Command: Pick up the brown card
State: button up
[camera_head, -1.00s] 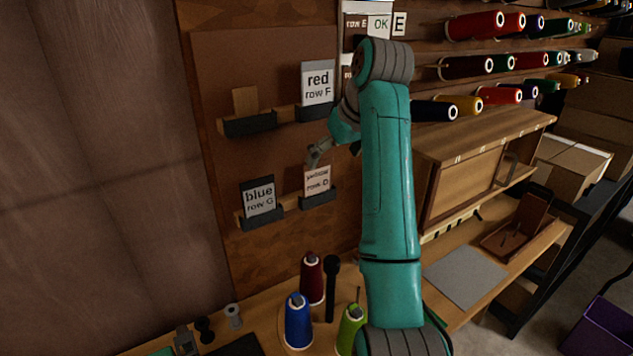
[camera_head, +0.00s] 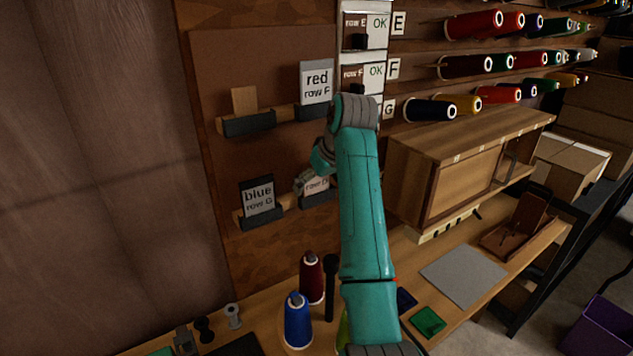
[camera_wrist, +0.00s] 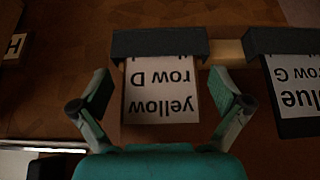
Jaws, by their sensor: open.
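A plain tan-brown card (camera_head: 244,99) stands upright in the upper left dark holder (camera_head: 250,124) on the wall board. It carries no visible print and is outside the wrist view. My gripper (camera_head: 303,184) is well below and right of it, at the lower right holder. In the wrist view my gripper (camera_wrist: 165,90) is open, with one finger at each side of a pale card reading "yellow row D" (camera_wrist: 160,95). The fingers appear apart from that card. The pale card also shows partly hidden behind my gripper in the head view (camera_head: 318,187).
A "red row F" card (camera_head: 316,82) stands right of the brown card, and a "blue row G" card (camera_head: 258,196) stands below it. Thread cones, including a blue one (camera_head: 298,322), stand on the bench under the board. Spools project from the wall at right.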

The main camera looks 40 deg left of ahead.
jog(key=c, duration=0.7)
jog(key=shift+c, duration=0.5)
jog(key=shift+r, duration=0.1)
